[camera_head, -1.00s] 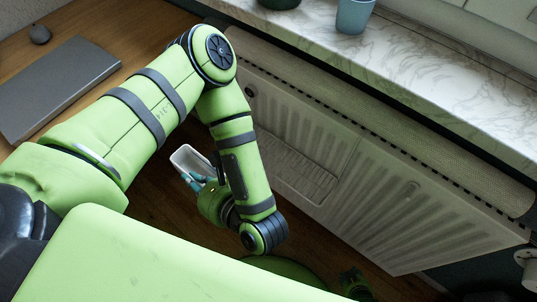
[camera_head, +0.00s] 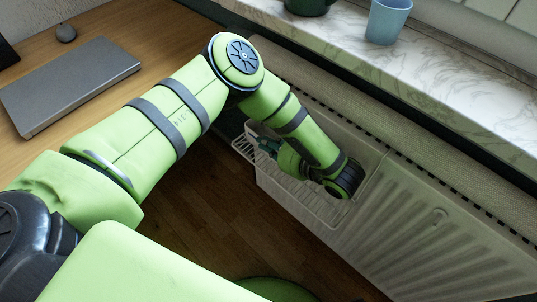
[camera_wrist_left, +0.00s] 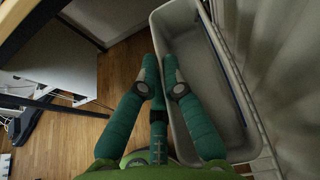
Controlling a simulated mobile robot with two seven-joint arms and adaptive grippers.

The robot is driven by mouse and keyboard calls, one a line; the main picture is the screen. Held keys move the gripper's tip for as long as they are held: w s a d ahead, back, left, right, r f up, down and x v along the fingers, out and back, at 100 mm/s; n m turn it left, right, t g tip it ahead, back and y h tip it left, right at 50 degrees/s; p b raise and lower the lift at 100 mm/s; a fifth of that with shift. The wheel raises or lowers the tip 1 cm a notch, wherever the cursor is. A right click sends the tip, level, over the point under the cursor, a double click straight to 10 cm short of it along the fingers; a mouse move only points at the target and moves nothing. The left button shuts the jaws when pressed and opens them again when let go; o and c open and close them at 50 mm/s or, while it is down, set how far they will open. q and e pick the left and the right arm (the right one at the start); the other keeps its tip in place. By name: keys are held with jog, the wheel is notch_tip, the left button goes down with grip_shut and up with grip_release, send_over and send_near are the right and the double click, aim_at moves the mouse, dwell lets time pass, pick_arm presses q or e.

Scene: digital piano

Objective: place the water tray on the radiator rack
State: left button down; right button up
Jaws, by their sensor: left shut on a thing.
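The water tray (camera_wrist_left: 213,75) is a long off-white trough, seen from above in the left wrist view. My left gripper (camera_wrist_left: 159,75) is shut on its left long wall, one finger on each side of the rim. The white wire radiator rack (camera_head: 322,207) hangs along the radiator's front in the head view. My left gripper (camera_head: 268,147) is over the rack's left part, with my forearm hiding most of the tray. Rack wires (camera_wrist_left: 262,135) run close along the tray's right side. I cannot tell whether the tray touches the rack. My right gripper is out of view.
The ribbed white radiator (camera_head: 415,220) stands under a marble sill (camera_head: 400,70) holding a blue cup (camera_head: 387,20) and a dark green pot (camera_head: 308,5). A wooden desk with a grey laptop (camera_head: 70,82) is at left. Wooden floor lies below.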

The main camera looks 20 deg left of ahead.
aim_at(269, 156)
pick_arm(q)
jog(key=shift+w+d+f+b, duration=0.15)
jog(key=shift+f+b, duration=0.45)
jog(key=shift+f, duration=1.45)
jog(key=shift+f, duration=0.2)
jog(key=c, duration=1.4)
grip_release()
jog(key=shift+r, duration=0.1)
jog(key=shift+r, duration=0.15)
jog(key=p+v, duration=0.1)
jog(key=v, duration=1.1)
jog(key=shift+p, duration=0.35)
